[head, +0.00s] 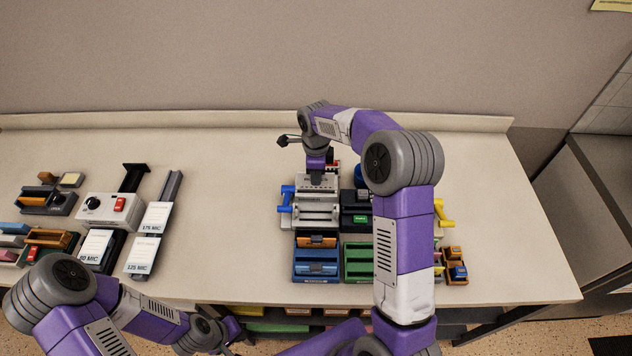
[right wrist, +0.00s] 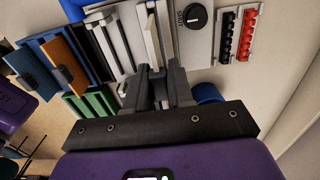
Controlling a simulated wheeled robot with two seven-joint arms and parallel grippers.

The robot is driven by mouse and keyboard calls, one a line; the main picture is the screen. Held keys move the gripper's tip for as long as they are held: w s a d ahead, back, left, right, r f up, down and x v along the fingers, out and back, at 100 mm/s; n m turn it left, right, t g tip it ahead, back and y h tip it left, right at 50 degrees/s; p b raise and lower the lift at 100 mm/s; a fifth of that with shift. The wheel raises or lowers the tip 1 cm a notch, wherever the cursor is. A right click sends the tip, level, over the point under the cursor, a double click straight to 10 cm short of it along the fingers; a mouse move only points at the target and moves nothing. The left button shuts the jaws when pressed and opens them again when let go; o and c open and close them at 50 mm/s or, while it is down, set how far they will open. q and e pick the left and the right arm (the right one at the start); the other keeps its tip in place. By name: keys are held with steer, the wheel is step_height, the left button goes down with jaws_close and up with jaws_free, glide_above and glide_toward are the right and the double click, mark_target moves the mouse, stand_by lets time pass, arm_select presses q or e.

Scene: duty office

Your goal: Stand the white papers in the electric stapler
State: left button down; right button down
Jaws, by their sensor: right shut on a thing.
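My right gripper (head: 316,177) is over the light grey slotted machine (head: 318,213). In the right wrist view its fingers (right wrist: 163,72) are close together on a thin white piece, apparently the white papers (right wrist: 152,32), which stand on edge at the machine; their lower edge is hidden. A dark machine with a green button (head: 357,219), just right of the grey one, may be the electric stapler; I cannot read its label. My left gripper (head: 222,333) is low at the table's front edge, away from these things; its jaws are too small to judge.
A blue tray with an orange block (head: 316,272) and a green tray (head: 357,272) stand in front. Black (right wrist: 228,35) and red combs (right wrist: 249,35) lie behind by a dial (right wrist: 195,17).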

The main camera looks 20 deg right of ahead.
steer(key=r, duration=0.3)
steer(key=r+p, duration=0.1)
steer(key=r, duration=0.1)
steer(key=shift+s+d+r, duration=0.1)
steer(key=shift+s+d, duration=0.15)
steer(key=shift+d, duration=0.15)
steer(key=s+d+p, duration=0.6)
steer(key=s+d, duration=0.3)
steer(key=s, duration=0.1)
steer(key=shift+s+d+f+b, duration=0.2)
steer(key=shift+f+b, duration=1.05)
steer(key=shift+f, duration=0.95)
steer(key=shift+s+d+f+b, duration=0.15)
steer(key=shift+f+b, duration=1.1)
steer(key=shift+f, duration=0.9)
steer(key=shift+a+f+b, duration=0.1)
steer(key=shift+f+b, duration=0.5)
steer(key=c, duration=0.9)
jaws_free()
steer(key=shift+r, duration=0.1)
